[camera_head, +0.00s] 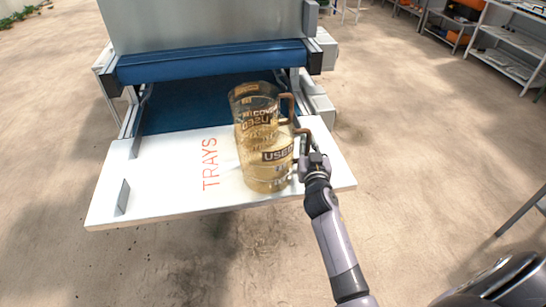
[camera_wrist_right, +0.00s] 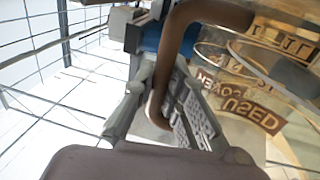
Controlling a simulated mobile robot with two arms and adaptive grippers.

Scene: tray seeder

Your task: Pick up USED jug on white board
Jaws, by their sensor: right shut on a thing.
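A clear amber jug with a dark USED label (camera_head: 277,154) stands at the right part of the white board (camera_head: 150,195). A second amber jug (camera_head: 252,100), with a darker label, shows directly above it and appears stacked in or on it. Brown handles stick out on the right side of both. My right gripper (camera_head: 308,150) is at the lower jug's right side, shut on its handle. In the right wrist view the brown handle (camera_wrist_right: 178,60) passes between the grey fingers (camera_wrist_right: 160,105), and the USED label (camera_wrist_right: 250,112) is on the right. My left gripper is not in view.
The board bears red TRAYS lettering (camera_head: 210,164) and a small grey upright plate (camera_head: 123,197). Behind it is the seeder machine with a blue roller (camera_head: 210,63) and blue belt (camera_head: 190,103). Shelves (camera_head: 510,50) stand far right. The floor right of the board is clear.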

